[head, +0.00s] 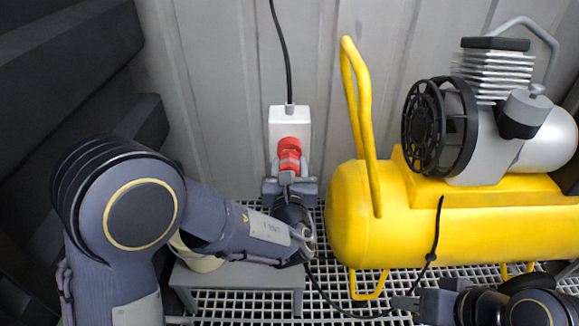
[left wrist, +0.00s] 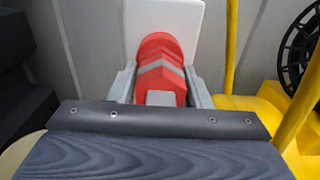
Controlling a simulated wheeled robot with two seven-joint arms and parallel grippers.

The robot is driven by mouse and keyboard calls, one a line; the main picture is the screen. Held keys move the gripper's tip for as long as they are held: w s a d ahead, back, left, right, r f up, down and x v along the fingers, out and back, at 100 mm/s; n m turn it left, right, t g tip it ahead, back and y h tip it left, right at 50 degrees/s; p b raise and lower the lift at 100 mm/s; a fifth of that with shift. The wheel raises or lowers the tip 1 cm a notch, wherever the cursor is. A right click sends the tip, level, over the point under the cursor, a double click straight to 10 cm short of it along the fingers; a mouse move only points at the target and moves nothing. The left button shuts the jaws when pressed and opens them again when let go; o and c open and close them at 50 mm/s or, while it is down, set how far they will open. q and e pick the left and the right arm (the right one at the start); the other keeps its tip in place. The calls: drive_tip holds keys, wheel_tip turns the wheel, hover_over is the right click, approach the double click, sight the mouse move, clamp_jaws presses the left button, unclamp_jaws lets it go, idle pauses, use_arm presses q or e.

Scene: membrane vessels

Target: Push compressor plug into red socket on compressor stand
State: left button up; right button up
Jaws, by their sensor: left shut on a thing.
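The compressor stand's white socket box (head: 290,122) stands against the wall, with a cable leaving its top. A red body with a grey band (head: 289,152) lies against its lower front. My left gripper (head: 289,165) is shut on this body, which I take as the plug. In the left wrist view the red plug (left wrist: 160,60) sits between the two grey fingers, in front of the white box (left wrist: 165,17). The red socket face is hidden, and I cannot tell how deep the plug sits. My right gripper (head: 402,303) is low at the right; its jaws are unclear.
The yellow compressor (head: 353,205) with its handle (head: 362,120) stands close right of my left gripper. A black cable (head: 436,230) hangs from it and runs over the white grating (head: 235,303) toward my left gripper. A grey bench (head: 245,278) lies below my left arm.

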use_arm(q)
drive_tip(key=shift+w, duration=0.6)
idle(0.3)
drive_tip(key=o, duration=1.4)
drive_tip(key=shift+c, duration=0.2)
